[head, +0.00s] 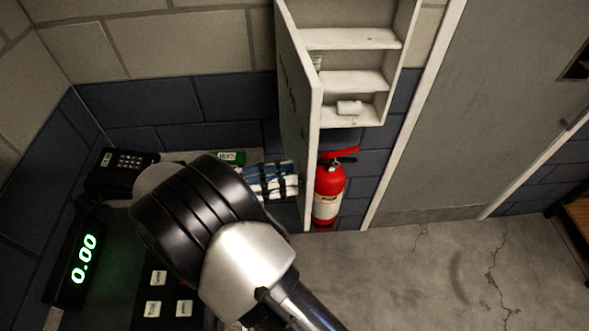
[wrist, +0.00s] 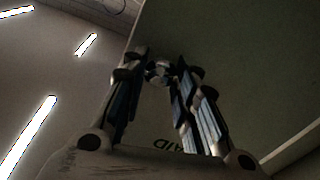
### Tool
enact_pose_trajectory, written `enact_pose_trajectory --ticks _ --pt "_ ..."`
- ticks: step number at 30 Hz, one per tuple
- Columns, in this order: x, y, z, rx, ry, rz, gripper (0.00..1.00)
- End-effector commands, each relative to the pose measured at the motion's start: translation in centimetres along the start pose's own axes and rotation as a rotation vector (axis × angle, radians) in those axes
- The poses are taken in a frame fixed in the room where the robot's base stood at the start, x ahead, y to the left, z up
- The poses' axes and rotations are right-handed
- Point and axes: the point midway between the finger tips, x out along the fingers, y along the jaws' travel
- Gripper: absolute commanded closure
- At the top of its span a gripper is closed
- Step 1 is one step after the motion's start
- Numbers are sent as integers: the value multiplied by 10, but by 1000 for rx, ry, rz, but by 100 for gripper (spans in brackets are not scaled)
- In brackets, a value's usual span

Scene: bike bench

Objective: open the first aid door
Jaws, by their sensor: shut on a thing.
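The first aid door (head: 301,115) stands swung out from its white wall cabinet (head: 351,38), seen nearly edge-on in the head view. The cabinet's shelves are exposed, with a white roll (head: 349,107) on the lowest one. In the wrist view the door's dark face (wrist: 235,50) fills much of the frame, with upside-down letters reading "AID" near the bottom. My gripper (wrist: 158,73) is shut on a small rounded door knob (wrist: 158,70) at its fingertips. In the head view my arm hides the gripper and the knob.
A red fire extinguisher (head: 328,190) hangs below the cabinet, just right of the door's lower edge. A black keypad phone (head: 121,172) and a green-lit display (head: 83,260) are at left. A grey door (head: 475,110) stands right. The concrete floor (head: 450,270) is clear.

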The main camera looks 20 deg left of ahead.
Motion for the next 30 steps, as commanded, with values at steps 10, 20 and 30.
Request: enact_pose_trajectory --ticks 10,20,30 --pt "-9 0 -2 4 -7 33 100" --pt "-9 -1 -2 4 -6 33 70" --pt "-9 -1 -1 2 -7 32 52"
